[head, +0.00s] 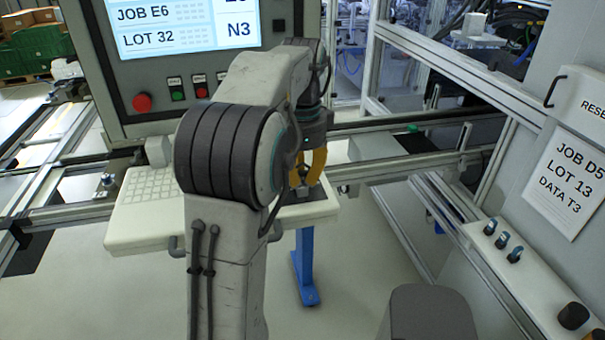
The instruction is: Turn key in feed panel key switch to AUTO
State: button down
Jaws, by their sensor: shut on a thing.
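My gripper (312,172) points down, with yellow fingers, low over the right end of a white shelf with a keypad. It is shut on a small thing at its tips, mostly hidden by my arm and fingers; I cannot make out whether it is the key. A dark grey piece (318,192) lies under the fingertips on the shelf. The grey panel (150,83) with a lit screen stands behind. It carries a red mushroom button (142,102), a green button (178,96) and a red button (201,92). My arm hides part of the panel; no key switch is clear.
The white shelf (135,235) has a blue leg (305,262) beneath. On the right, a machine frame (425,62) and a ledge with blue-tipped switches (502,239) and a black knob (573,315) bound the space. A paper sheet (567,180) hangs there. Open floor lies between.

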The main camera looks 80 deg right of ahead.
aim_at(301, 172)
jog(key=m+p, duration=0.1)
jog(key=m, duration=0.2)
jog(key=shift+m, duration=0.4)
jog(key=m+p, duration=0.1)
jog(key=m, duration=0.3)
jog(key=shift+w, duration=0.15)
jog(key=c, duration=1.7)
grip_release()
jog(key=shift+m, duration=0.5)
jog(key=o, duration=1.1)
jog(key=shift+c, duration=0.2)
jog(key=shift+r, duration=3.4)
